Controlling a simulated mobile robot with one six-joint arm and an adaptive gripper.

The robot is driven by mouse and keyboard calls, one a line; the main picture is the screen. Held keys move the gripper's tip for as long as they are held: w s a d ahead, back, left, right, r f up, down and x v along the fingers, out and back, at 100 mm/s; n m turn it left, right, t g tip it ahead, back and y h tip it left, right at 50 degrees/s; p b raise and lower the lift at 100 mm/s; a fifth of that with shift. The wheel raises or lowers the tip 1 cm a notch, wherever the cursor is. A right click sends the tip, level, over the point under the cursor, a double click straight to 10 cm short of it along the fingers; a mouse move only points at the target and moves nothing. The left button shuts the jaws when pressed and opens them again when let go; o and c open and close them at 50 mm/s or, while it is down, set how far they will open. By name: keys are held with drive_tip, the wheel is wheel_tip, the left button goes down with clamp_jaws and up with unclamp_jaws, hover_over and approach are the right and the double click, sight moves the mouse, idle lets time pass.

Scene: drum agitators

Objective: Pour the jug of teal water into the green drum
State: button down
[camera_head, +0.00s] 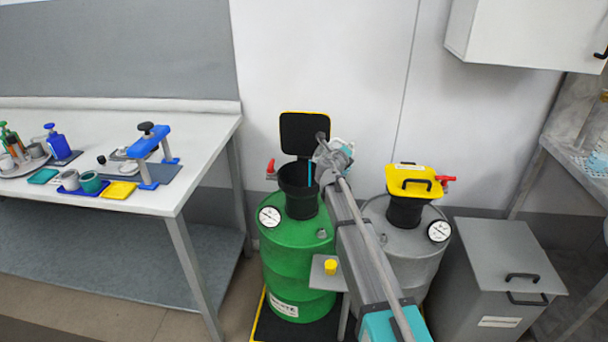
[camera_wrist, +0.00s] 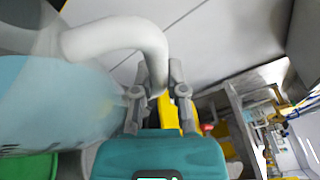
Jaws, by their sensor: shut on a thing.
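My gripper (camera_wrist: 158,85) is shut on the white handle (camera_wrist: 118,36) of the jug, a translucent vessel (camera_wrist: 65,105) holding teal water. In the head view the jug (camera_head: 343,149) is up beside the funnel, mostly hidden by my gripper and arm. It looks tipped, and a thin teal stream (camera_head: 309,173) shows over the funnel mouth. The water level inside the funnel is hidden.
A grey drum (camera_head: 425,215) with a shut yellow lid (camera_head: 414,180) stands right of the green one. A grey bin (camera_head: 500,275) is farther right. A table (camera_head: 205,150) with cups, bottles and a blue clamp stands left. A small stand (camera_head: 325,283) holds a yellow item.

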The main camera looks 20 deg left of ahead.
sight(331, 141)
drive_tip(key=shift+s+a+r+n+p, duration=0.15)
drive_tip(key=shift+a+r+n+p, duration=0.2)
drive_tip(key=shift+r+n, duration=0.4)
idle(1.2)
drive_tip(key=shift+s+a+r+n+t+b, duration=0.15)
drive_tip(key=shift+s+a+n+t+b, duration=0.05)
drive_tip(key=shift+a+n+t+b, duration=0.45)
idle(1.4)
drive_tip(key=shift+s+a+n+t+b, duration=0.15)
drive_tip(key=shift+a+n, duration=0.1)
drive_tip(key=shift+a, duration=0.25)
drive_tip(key=shift+s+a+n+b, duration=0.2)
drive_tip(key=shift+a+n, duration=0.1)
drive_tip(key=shift+a, duration=0.15)
drive_tip(key=shift+s+a+n+t+b, duration=0.15)
drive_tip(key=shift+a+n, duration=0.1)
drive_tip(key=shift+a, duration=0.25)
drive_tip(key=shift+s+a+r+n+t, duration=0.15)
drive_tip(key=shift+a+r+n+t, duration=0.2)
drive_tip(key=shift+a+r+n, duration=0.25)
